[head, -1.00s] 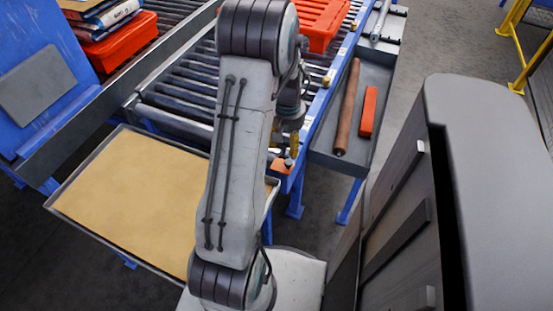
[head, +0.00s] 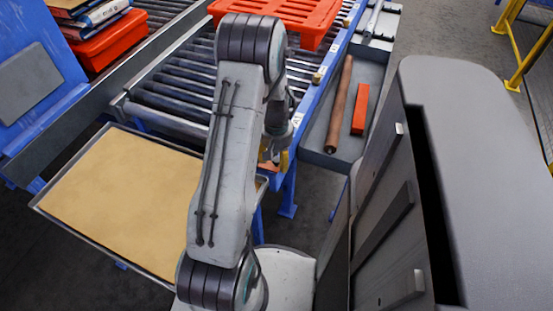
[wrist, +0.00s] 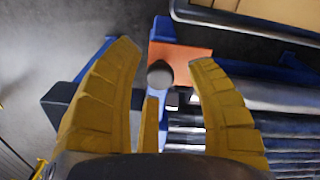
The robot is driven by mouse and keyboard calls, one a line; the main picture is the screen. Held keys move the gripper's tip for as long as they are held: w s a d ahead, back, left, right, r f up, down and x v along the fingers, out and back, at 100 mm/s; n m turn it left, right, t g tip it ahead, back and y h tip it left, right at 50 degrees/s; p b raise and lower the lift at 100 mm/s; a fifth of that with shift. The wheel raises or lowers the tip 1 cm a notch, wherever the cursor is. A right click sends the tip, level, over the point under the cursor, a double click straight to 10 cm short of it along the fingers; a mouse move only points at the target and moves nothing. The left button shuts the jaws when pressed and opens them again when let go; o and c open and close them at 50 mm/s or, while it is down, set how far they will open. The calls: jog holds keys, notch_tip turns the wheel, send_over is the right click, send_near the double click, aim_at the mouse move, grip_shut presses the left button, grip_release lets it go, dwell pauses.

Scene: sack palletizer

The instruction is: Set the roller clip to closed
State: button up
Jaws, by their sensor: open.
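An orange plate with a round grey knob (wrist: 160,75) sits at the end of the blue conveyor rail in the wrist view; it looks like the roller clip, but its setting is not clear. My gripper (wrist: 165,62) is open. Its two large yellow fingers stand left and right of the knob, with empty space between them and it. A narrow yellow part shows below the knob. In the head view my gripper (head: 277,163) is low at the near corner of the conveyor. It and my arm hide most of the orange plate there.
The roller conveyor (head: 170,103) carries an orange pallet (head: 300,15). A grey side tray (head: 375,90) holds a brown roller (head: 339,105) and an orange block (head: 360,108). A cardboard-coloured tray (head: 115,190) stands left of my arm. A dark grey cabinet (head: 440,160) stands at right.

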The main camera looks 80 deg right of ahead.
jog(key=shift+f, duration=0.15)
jog(key=shift+c, duration=0.4)
grip_shut()
